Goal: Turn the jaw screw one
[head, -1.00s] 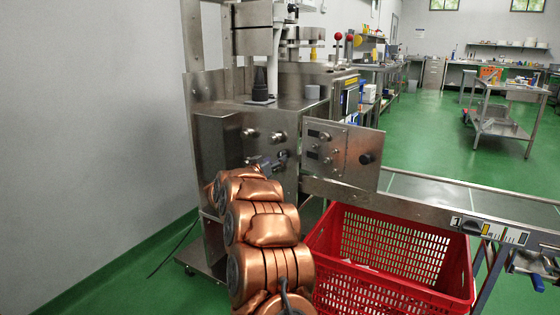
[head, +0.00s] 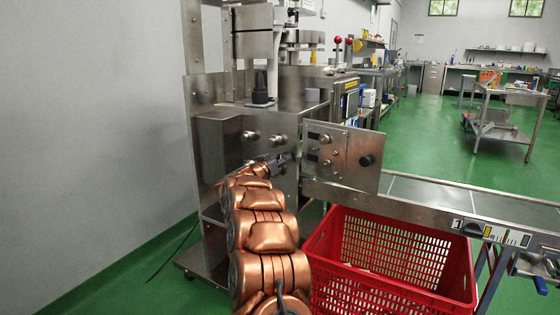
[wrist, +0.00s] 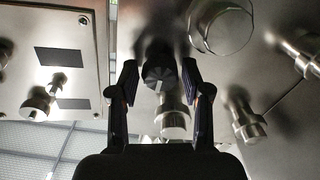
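In the wrist view, a black round knob with a white mark (wrist: 159,68) sits on the steel machine front, between my gripper's two dark fingers (wrist: 160,80). A small gap shows on each side of the knob, so my gripper is open around it. Several steel knobs or screws surround it: a large one (wrist: 222,25), a stepped one (wrist: 172,118) just below, and another (wrist: 244,118) at right. I cannot tell which is jaw screw one. In the head view, two steel knobs (head: 250,136) show above my gripper (head: 284,160), whose fingers are small and hard to make out.
A hinged control panel (head: 340,157) with knobs stands right of my gripper. A red crate (head: 385,265) is below, under the conveyor (head: 420,195) running right. A grey wall (head: 90,130) is at left.

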